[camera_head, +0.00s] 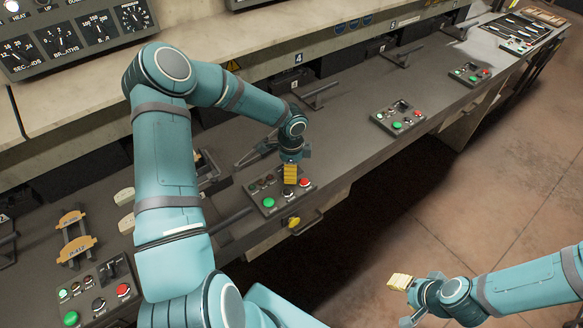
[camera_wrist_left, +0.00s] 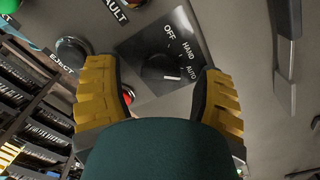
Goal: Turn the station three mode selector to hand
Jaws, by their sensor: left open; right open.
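The mode selector is a black knob (camera_wrist_left: 160,68) on a dark square plate marked OFF, HAND and AUTO in the left wrist view. Its white mark points toward AUTO. My left gripper (camera_wrist_left: 158,95) is open, with one ridged yellow finger on each side of the knob. Whether they touch it cannot be told. In the head view my left gripper (camera_head: 290,176) is over the control box (camera_head: 268,208) and hides its selector. No station number shows on this box. My right gripper (camera_head: 401,282) is open and empty, over the floor at lower right.
The box carries a green button (camera_head: 268,202) and a red button (camera_head: 305,183); a yellow knob (camera_head: 293,222) sits at the bench's front. Another control box (camera_head: 398,118) stands further right. Sign 4 (camera_head: 298,58) is behind the bench. The floor at right is clear.

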